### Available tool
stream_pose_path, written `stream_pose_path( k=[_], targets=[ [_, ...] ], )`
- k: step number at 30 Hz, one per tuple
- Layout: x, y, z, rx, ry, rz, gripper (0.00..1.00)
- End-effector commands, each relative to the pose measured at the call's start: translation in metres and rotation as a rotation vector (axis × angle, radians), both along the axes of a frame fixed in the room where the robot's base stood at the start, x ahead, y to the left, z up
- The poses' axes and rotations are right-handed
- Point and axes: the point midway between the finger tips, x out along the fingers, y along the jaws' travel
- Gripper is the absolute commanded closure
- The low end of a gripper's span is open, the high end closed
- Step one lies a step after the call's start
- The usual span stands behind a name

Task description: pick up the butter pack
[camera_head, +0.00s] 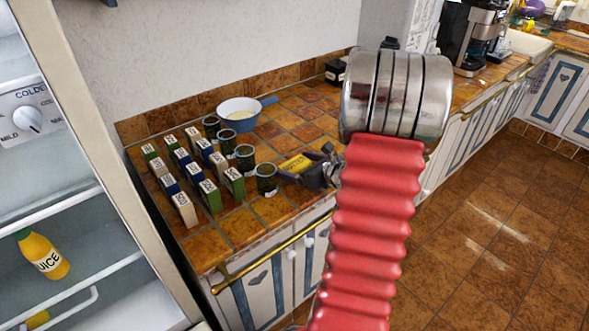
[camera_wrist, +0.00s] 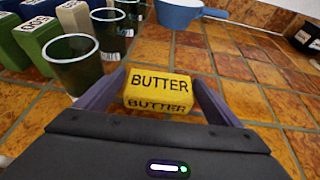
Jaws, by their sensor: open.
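The yellow butter pack (camera_wrist: 160,87), marked BUTTER, lies on the brown tiled counter (camera_wrist: 265,95). In the wrist view my gripper (camera_wrist: 160,85) is open, with one finger on each side of the pack. In the head view the butter pack (camera_head: 296,164) shows beside my gripper (camera_head: 315,165), right of the dark cups.
A dark cup (camera_wrist: 74,62) stands close left of my gripper. Several small boxes (camera_head: 185,209) and more dark cups stand in rows to the left. A blue pan (camera_head: 238,112) sits behind. The counter to the right is mostly clear. An open fridge (camera_head: 80,200) is at far left.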

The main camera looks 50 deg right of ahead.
Motion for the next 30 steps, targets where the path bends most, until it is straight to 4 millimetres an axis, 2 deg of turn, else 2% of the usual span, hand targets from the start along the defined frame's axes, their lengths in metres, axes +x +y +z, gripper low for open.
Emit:
stream_pose_path(
  k=[4, 20, 30],
  targets=[
    [0.0085, -0.0009, -0.0034, 0.000, 0.000, -0.001, 0.12],
    [0.0083, -0.0010, -0.0032, -0.001, 0.000, -0.002, 0.13],
    [0.0083, -0.0010, -0.0032, -0.001, 0.000, -0.002, 0.37]
  ],
)
